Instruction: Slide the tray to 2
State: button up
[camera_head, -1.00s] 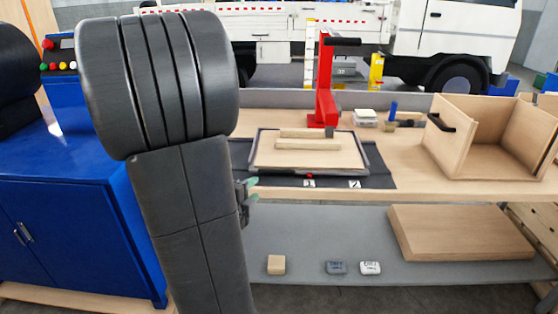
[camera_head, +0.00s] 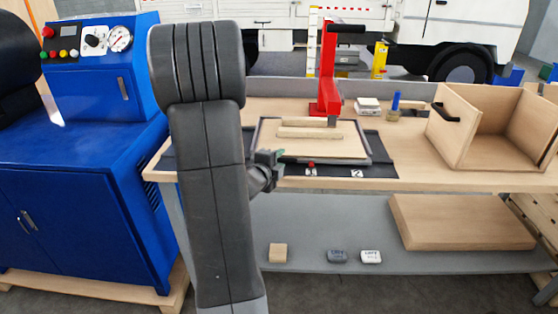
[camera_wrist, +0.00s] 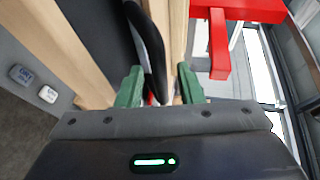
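The tray (camera_head: 372,150) is a dark-rimmed frame with a light wood bottom. It lies on a black mat (camera_head: 384,158) on the bench and carries pale wooden bars (camera_head: 310,131). A red marker (camera_head: 311,164) sits at its front edge, near the left visible white label (camera_head: 312,171); another label (camera_head: 357,173), apparently 2, is farther right. My gripper (camera_head: 277,160) is at the tray's front left. In the wrist view, its green fingertips (camera_wrist: 160,88) stand apart on either side of a dark, curved rim or handle (camera_wrist: 150,45). Contact cannot be told.
A red press (camera_head: 327,80) stands behind the tray. An open wooden box (camera_head: 480,160) is at the right, and a blue cabinet (camera_head: 80,200) at the left. A lower shelf (camera_head: 320,225) holds small blocks. Bare bench shows between tray and box.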

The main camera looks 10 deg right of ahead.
jog(key=shift+w+d, duration=0.15)
grip_shut()
jog(key=shift+d, duration=0.1)
jog(key=shift+d+f+b, duration=0.15)
jog(key=shift+d+b, duration=0.15)
jog(key=shift+b, duration=0.05)
jog(key=s+d+b, duration=0.1)
jog(key=d+b, duration=0.1)
jog(key=d, duration=0.2)
jog(key=s+d+b, duration=0.1)
jog(key=d+b, duration=0.2)
jog(key=d, duration=0.1)
jog(key=s+d+b, duration=0.2)
jog(key=d+b, duration=0.1)
jog(key=d, duration=0.1)
jog(key=shift+d, duration=0.4)
jog(key=shift+r, duration=0.2)
